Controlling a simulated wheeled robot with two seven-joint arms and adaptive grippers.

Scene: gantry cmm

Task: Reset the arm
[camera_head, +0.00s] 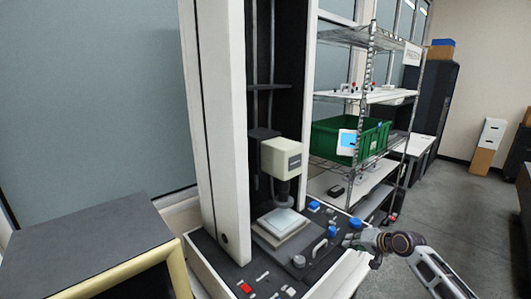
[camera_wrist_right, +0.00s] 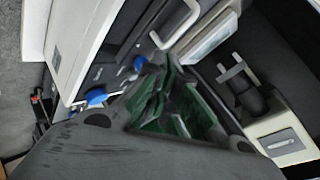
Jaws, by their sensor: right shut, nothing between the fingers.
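My right arm comes in from the lower right in the head view. Its gripper (camera_head: 353,241) is shut and empty beside the front right edge of the measuring machine (camera_head: 222,150), near a blue knob (camera_head: 355,223). I cannot tell whether it touches the machine. In the right wrist view my dark gripper body fills the lower part, with the machine's panel and blue knobs (camera_wrist_right: 96,96) behind it. My left gripper is in neither view.
The machine's probe head (camera_head: 281,158) hangs over a small plate (camera_head: 283,222). A wire shelf (camera_head: 365,97) with a green bin (camera_head: 373,137) stands behind. A dark cabinet (camera_head: 85,245) is at lower left. Open floor (camera_head: 440,210) lies to the right.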

